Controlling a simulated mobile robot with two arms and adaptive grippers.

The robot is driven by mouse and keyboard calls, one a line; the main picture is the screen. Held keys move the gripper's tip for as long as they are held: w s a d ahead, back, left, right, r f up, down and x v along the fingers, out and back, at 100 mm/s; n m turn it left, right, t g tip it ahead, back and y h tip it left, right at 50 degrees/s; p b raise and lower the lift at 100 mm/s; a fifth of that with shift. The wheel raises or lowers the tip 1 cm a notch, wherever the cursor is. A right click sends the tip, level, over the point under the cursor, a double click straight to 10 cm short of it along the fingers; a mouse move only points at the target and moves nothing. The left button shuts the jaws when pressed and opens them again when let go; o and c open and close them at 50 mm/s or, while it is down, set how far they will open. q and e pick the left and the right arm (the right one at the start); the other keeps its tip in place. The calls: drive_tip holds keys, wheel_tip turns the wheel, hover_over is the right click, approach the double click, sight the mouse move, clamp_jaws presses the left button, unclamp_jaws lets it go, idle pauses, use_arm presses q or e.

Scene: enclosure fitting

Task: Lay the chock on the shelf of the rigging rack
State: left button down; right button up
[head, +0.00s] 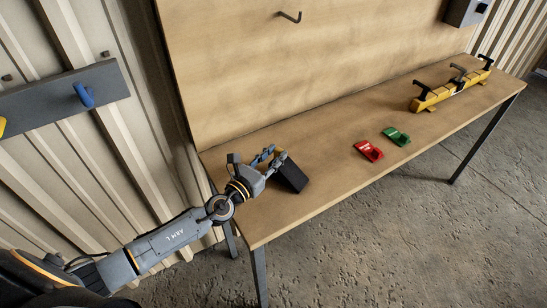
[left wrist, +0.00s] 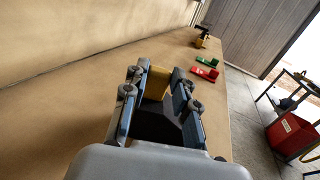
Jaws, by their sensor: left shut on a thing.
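My left gripper (head: 275,157) is over the near left end of the wooden bench. It is shut on a dark block, apparently the chock (head: 291,177). In the left wrist view the chock (left wrist: 153,127) is dark between the two fingers of the gripper (left wrist: 158,80). A yellow piece (left wrist: 158,83) shows beyond it; I cannot tell whether it belongs to the chock. Whether the chock touches the bench is unclear. I cannot make out the rigging rack's shelf for certain. My right gripper is not in view.
The bench (head: 325,183) carries a red device (head: 369,151), a green device (head: 397,136) and a yellow rail with black clamps (head: 452,90) farther right. A grey wall board with a blue hook (head: 83,94) is at left. A dark frame with a red bin (left wrist: 290,133) stands right in the wrist view.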

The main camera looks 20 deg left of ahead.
use_arm(q)
drive_tip(key=shift+r, duration=0.1)
drive_tip(key=c, duration=1.1)
unclamp_jaws()
drive_tip(key=shift+f, duration=0.2)
drive_tip(key=shift+o, duration=0.2)
drive_tip(key=shift+r, duration=0.1)
drive_tip(key=shift+s+a, duration=0.1)
drive_tip(key=shift+s, duration=0.15)
drive_tip(key=b+v, duration=0.3)
drive_tip(key=v, duration=0.8)
drive_tip(key=shift+s, duration=0.3)
